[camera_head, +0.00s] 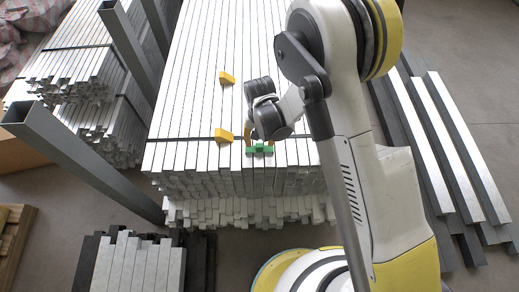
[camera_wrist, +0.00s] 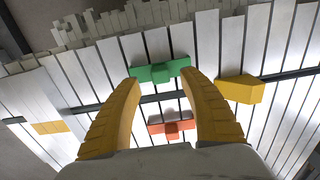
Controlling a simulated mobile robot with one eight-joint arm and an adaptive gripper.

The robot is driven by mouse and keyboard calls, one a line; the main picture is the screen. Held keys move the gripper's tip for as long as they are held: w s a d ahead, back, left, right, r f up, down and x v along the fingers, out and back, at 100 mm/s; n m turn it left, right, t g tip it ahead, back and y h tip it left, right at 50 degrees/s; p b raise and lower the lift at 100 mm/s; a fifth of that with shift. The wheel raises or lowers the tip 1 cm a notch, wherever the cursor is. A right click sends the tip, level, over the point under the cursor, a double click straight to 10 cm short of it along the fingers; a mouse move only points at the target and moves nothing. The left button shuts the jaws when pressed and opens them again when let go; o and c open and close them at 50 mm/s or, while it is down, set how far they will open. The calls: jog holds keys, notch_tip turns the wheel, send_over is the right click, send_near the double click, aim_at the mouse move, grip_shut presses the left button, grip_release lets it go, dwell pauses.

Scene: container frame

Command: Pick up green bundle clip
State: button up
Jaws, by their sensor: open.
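The green bundle clip (camera_head: 260,149) lies on top of the stack of pale metal bars, near the stack's front end. In the wrist view the green clip (camera_wrist: 160,73) shows just past and between the two yellow fingertips of my gripper (camera_wrist: 162,80). The fingers are spread apart with nothing held between them. In the head view my gripper (camera_head: 259,140) is right at the clip, partly hidden by my wrist. I cannot tell whether a finger touches the clip.
An orange-red clip (camera_wrist: 171,127) lies between the fingers, nearer the palm. Yellow clips (camera_head: 227,78) (camera_head: 225,136) sit on the bars to the left. Dark upright posts (camera_head: 85,165) stand left of the stack. More bars (camera_head: 450,150) lie on the floor at right.

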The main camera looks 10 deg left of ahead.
aim_at(259, 145)
notch_tip(259, 145, down, 3)
jog(key=shift+s+f+b, duration=0.1)
jog(key=shift+f+b, duration=0.1)
jog(key=shift+b, duration=0.35)
jog(key=shift+r, duration=0.1)
jog(key=shift+c, duration=0.2)
grip_shut()
jog(key=shift+r, duration=0.1)
